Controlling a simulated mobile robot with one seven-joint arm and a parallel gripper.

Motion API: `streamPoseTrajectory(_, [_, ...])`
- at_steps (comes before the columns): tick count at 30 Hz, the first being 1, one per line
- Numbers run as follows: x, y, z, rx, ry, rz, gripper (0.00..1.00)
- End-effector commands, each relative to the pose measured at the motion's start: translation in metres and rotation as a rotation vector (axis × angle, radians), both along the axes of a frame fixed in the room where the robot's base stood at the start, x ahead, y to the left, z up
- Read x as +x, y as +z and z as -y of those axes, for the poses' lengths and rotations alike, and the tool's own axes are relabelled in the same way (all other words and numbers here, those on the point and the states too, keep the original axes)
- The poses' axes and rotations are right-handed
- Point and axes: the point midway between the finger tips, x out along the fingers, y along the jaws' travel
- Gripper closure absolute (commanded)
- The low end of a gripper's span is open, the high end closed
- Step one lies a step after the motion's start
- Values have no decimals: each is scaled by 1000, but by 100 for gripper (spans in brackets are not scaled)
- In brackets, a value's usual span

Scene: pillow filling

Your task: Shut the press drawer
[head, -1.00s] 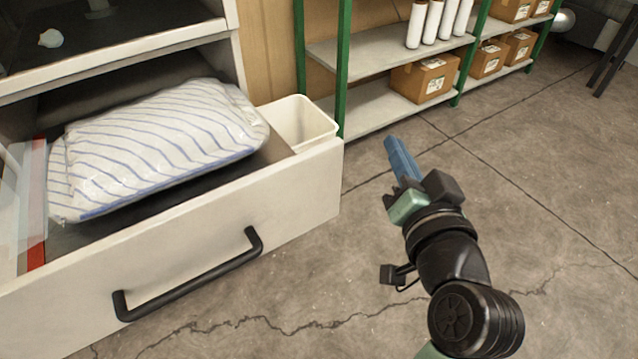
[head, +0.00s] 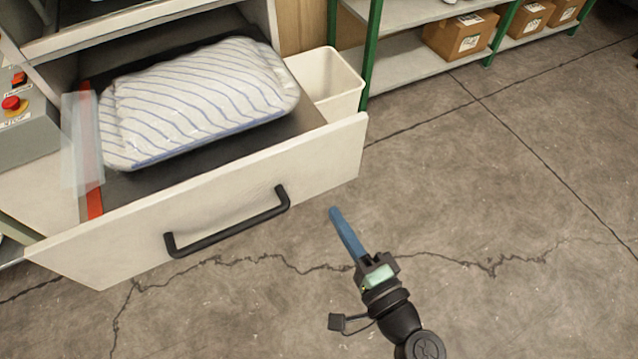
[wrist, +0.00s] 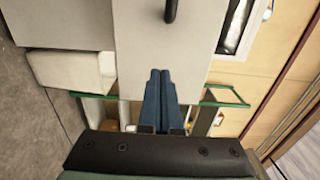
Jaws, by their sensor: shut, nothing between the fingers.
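The press drawer (head: 325,160) stands pulled out, with a black bar handle (head: 228,225) on its white front. A white pillow with blue stripes (head: 200,100) lies inside it on a dark floor. My gripper (head: 334,211) has blue fingers closed together and empty. In the head view it is in front of the drawer, to the right of the handle and apart from it. In the wrist view the gripper (wrist: 159,72) points at the white drawer front (wrist: 135,40), with the end of the handle (wrist: 170,10) above the fingertips.
A white bin (head: 330,85) stands behind the drawer's right side. A green-posted shelf (head: 400,75) with cardboard boxes (head: 460,38) is at the back. A grey control box (head: 25,130) with a red stop button is at left. The concrete floor at right is clear.

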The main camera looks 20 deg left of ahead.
Motion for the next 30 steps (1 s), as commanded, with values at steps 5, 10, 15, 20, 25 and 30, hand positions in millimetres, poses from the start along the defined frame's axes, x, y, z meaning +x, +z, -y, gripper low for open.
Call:
streamPoseTrajectory(5, [24,1,-30,-1,5,0,100])
streamPoseTrajectory(10, [41,1,-48,-1,2,0,100])
streamPoseTrajectory(15, [49,0,-57,-1,0,0,100])
streamPoseTrajectory(20, [50,0,-58,-2,0,-1,100])
streamPoseTrajectory(25, [50,0,-58,-2,0,-1,100])
streamPoseTrajectory(30, [52,-1,-61,-2,1,1,100])
